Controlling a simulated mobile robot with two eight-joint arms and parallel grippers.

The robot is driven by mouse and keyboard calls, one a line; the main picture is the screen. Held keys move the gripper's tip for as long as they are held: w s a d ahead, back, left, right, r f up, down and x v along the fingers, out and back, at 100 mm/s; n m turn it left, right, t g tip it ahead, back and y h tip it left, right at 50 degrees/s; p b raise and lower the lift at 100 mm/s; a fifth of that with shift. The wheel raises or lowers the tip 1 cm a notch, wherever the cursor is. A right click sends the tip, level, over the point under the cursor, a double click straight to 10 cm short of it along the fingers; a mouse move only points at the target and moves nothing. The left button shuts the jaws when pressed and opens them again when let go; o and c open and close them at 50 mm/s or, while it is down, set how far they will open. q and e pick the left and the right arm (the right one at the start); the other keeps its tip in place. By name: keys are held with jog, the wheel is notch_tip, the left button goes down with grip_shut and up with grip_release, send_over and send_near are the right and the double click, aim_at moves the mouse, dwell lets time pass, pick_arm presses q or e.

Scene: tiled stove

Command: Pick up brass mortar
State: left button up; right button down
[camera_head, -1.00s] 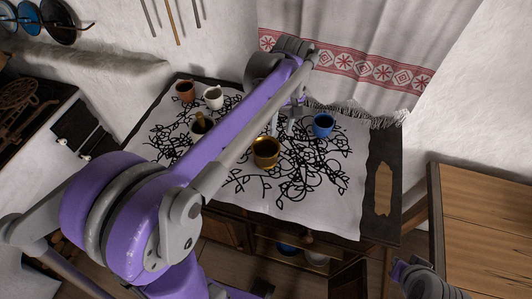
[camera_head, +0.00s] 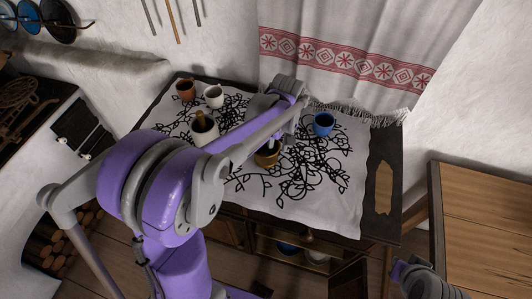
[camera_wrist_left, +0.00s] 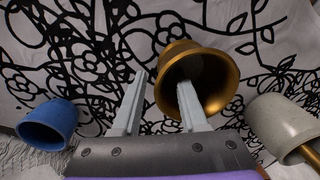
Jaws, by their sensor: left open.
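The brass mortar (camera_head: 268,158) stands on the patterned cloth, partly covered by my left arm in the head view. In the left wrist view the brass mortar (camera_wrist_left: 184,50) shows its flared golden rim and dark hollow. My left gripper (camera_wrist_left: 162,82) is open and empty, close above it. Its right finger overlaps the mortar's mouth in the picture, and its left finger is off to the left of the rim. I cannot tell whether either finger touches it. In the head view this gripper is mostly hidden by my own arm.
A blue cup (camera_head: 323,124) stands right of the mortar. A pale stone pot (camera_head: 206,137) with a golden-brown stick stands left. A rust-brown cup (camera_head: 185,91) and a white cup (camera_head: 214,97) stand at the back left. The cloth's front right part is clear.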

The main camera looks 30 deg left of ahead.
pick_arm(q)
grip_shut()
dwell(1.4)
